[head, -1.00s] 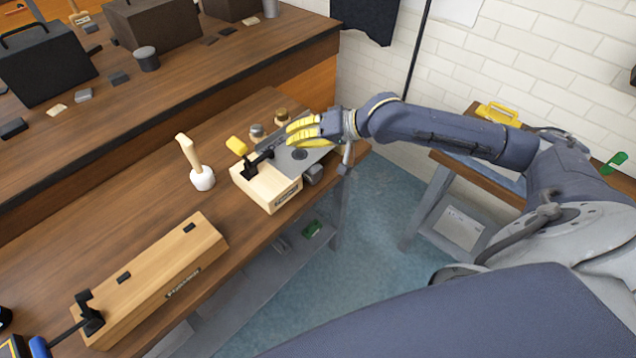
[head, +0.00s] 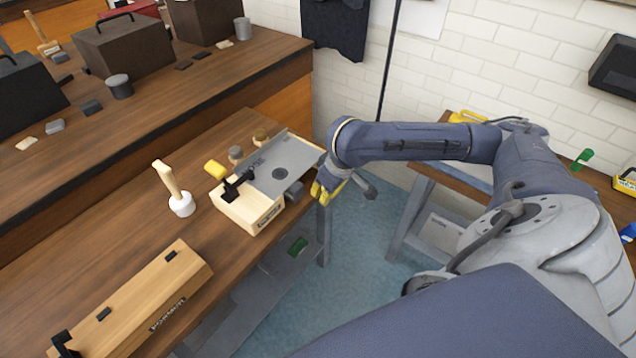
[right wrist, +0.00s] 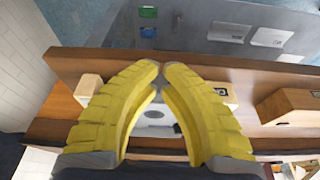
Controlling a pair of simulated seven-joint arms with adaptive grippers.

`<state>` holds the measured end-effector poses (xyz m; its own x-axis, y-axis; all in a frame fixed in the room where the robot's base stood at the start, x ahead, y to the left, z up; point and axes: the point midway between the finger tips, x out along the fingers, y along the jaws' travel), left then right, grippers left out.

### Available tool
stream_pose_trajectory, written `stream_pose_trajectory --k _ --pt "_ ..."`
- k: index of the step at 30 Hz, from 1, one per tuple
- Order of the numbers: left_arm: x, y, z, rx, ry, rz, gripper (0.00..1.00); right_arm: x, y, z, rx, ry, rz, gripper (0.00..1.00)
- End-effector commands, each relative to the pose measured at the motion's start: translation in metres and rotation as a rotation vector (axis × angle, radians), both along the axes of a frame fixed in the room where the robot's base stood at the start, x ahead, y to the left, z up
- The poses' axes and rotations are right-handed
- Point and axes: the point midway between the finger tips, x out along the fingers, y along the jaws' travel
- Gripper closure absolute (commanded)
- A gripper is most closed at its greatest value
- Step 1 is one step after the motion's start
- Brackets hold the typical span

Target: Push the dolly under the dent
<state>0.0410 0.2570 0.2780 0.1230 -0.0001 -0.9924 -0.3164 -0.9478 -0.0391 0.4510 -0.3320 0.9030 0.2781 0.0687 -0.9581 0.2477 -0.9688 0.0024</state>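A grey metal sheet (head: 290,160) with a dark round dent (head: 279,174) lies on a pale wooden frame (head: 245,212) at the bench's right end. A dark grey block, probably the dolly (head: 295,191), shows at the sheet's front edge; how far it reaches underneath is hidden. My right gripper (head: 326,192) has yellow fingers and is beyond the bench's right edge, just right of the block. In the right wrist view its fingertips (right wrist: 160,66) meet, with no object pinched between the tips; grey metal shows behind them. My left gripper is not in view.
A white-headed mallet (head: 180,203) stands left of the frame. A yellow-headed tool (head: 215,170) and two small jars (head: 261,136) are beside the sheet. Open floor (head: 350,260) is right of the bench.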

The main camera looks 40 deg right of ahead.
Motion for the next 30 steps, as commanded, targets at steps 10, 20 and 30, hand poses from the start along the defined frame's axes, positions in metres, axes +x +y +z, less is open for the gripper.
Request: stream_pose_trajectory --k 10,20,30 --pt "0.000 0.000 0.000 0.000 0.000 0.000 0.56 0.016 0.006 -0.059 0.004 0.003 -0.002 1.00" --pt "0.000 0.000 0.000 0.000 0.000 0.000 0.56 0.045 0.013 -0.083 0.004 -0.001 -0.001 1.00" --pt "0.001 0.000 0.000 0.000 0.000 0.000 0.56 0.062 0.016 -0.083 0.003 0.000 -0.001 1.00"
